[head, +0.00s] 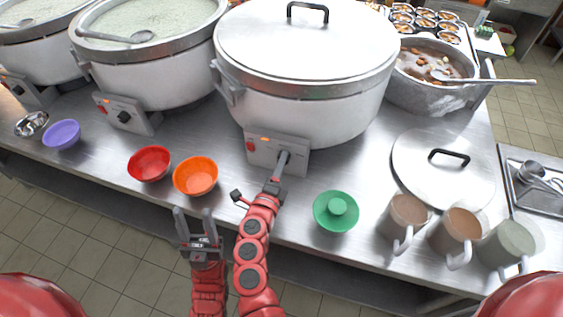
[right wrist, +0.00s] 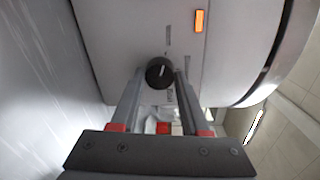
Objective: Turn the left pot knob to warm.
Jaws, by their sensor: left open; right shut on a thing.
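A large white pot with a closed lid (head: 308,40) stands at the back middle in the head view. Its control box (head: 262,148) has a lit orange lamp. In the right wrist view the box's black knob (right wrist: 160,72) with a white pointer line sits between the fingertips of my right gripper (right wrist: 158,78). My right gripper (head: 281,162) is shut on this knob and hides it in the head view. My left gripper (head: 194,217) is open and empty, in front of the counter edge. An open pot of congee (head: 150,65) to the left has its own black knob (head: 124,116).
Red (head: 149,164), orange (head: 196,176) and purple (head: 62,134) bowls stand along the front of the counter. Several mugs (head: 408,217) and a loose pot lid (head: 443,170) are at the right.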

